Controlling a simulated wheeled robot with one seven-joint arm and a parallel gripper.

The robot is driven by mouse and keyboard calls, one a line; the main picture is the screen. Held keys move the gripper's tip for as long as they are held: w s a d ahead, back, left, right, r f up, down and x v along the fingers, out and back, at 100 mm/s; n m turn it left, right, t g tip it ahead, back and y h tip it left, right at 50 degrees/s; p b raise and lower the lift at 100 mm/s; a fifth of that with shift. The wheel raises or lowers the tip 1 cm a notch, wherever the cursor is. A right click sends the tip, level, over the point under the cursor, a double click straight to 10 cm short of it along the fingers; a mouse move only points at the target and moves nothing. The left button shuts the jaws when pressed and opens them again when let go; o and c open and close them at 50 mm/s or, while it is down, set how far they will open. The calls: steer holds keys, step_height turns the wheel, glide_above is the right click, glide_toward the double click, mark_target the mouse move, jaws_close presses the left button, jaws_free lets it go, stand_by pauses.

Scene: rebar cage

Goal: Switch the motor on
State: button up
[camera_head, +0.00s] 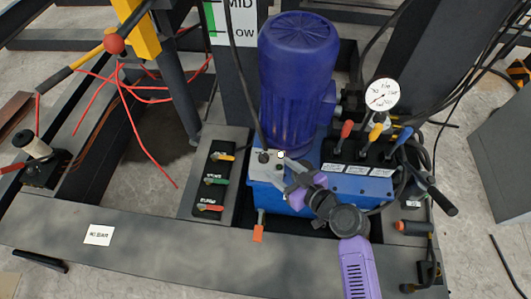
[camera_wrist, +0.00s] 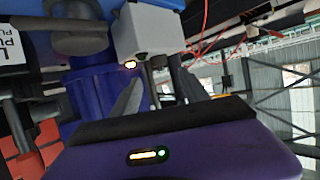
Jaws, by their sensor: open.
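The motor (camera_head: 298,80) is a tall blue-purple ribbed cylinder standing on a blue tank (camera_head: 262,190). Its blue body also shows in the wrist view (camera_wrist: 90,90). A small light-grey switch box (camera_head: 264,174) sits at the motor's lower left, with a dark knob (camera_head: 263,157) and a pale round button (camera_head: 281,154) on top. The wrist view shows the box (camera_wrist: 150,30) close ahead, with a lit yellowish button (camera_wrist: 130,63). My gripper (camera_head: 283,174) is open and empty beside the box, its fingers (camera_wrist: 158,82) near the box's face. I cannot tell whether they touch it.
Red, yellow and blue levers (camera_head: 375,133) and a pressure gauge (camera_head: 382,95) stand right of the motor. A panel of small coloured valve handles (camera_head: 214,180) is left. Cables and a black hose hang close by. A dark steel beam (camera_head: 150,247) crosses the front.

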mark_target(267, 159)
steer(key=shift+b+x, duration=0.3)
steer(key=shift+x, duration=3.65)
steer(key=shift+s, duration=0.1)
jaws_close()
